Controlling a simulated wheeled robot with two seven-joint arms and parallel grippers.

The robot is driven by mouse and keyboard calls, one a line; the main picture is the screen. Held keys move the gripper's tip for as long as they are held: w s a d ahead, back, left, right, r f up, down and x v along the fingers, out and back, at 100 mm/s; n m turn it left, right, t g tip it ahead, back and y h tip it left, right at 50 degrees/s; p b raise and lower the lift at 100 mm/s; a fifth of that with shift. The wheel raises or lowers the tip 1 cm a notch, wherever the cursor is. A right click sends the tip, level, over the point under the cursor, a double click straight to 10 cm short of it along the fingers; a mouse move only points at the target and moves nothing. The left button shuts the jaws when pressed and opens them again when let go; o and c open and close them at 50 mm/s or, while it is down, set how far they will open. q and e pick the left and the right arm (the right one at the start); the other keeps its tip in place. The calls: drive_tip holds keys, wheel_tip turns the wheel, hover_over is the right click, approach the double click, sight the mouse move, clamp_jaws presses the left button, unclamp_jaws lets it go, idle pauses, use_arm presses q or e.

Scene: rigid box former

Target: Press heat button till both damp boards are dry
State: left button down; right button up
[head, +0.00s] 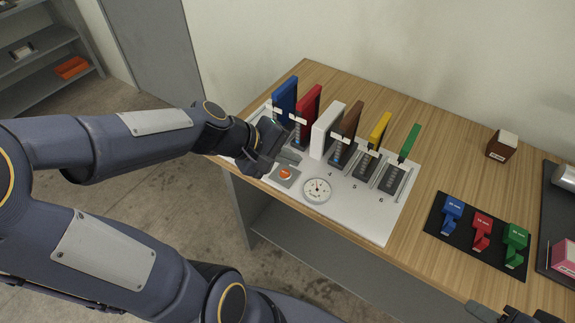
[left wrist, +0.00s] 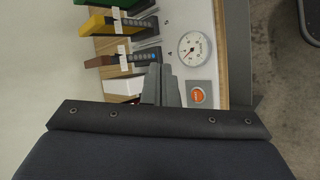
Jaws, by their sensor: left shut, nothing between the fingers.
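An orange button (head: 286,174) sits on a grey plate at the front of a white panel (head: 372,219); it also shows in the left wrist view (left wrist: 198,96). A round white dial (head: 317,190) is beside it. Blue (head: 285,98), red (head: 307,113), white (head: 326,131), brown (head: 350,121), yellow (head: 379,132) and green (head: 409,141) boards stand in a row of slots with indicator strips. I cannot tell which are damp. My left gripper (head: 291,157) is shut and empty, just behind the button, apart from it. My right gripper (head: 503,314) is cut off at the bottom edge.
A black mat (head: 433,225) holds blue, red and green clamp-like pieces on the table's (head: 446,178) right. A brown box with a white top (head: 502,145) stands at the back right. A dark tray (head: 547,200) is at the right edge. Bare wood separates the panel and mat.

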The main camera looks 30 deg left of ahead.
sight(281, 174)
use_arm(q)
drive_tip(key=w+a+f+n+y+p, duration=0.1)
drive_tip(key=w+a+f+n, duration=0.4)
drive_tip(key=w+a+n, duration=0.1)
drive_tip(key=w+n, duration=0.1)
drive_tip(key=n, duration=0.1)
drive_tip(key=shift+w+a+f+n+t+y+p, duration=0.15)
drive_tip(key=shift+a+f+n+t+y+p, duration=0.15)
drive_tip(key=shift+a+t+p, duration=0.1)
drive_tip(key=shift+d+f, duration=0.1)
drive_tip(key=shift+f, duration=0.05)
wheel_tip(281, 174, down, 8)
drive_tip(key=b, duration=0.7)
drive_tip(key=shift+b, duration=0.4)
drive_tip(key=shift+f+b, duration=0.25)
drive_tip(key=shift+b, duration=0.05)
idle(0.6)
drive_tip(key=shift+f+b, duration=0.35)
drive_tip(key=shift+b, duration=0.1)
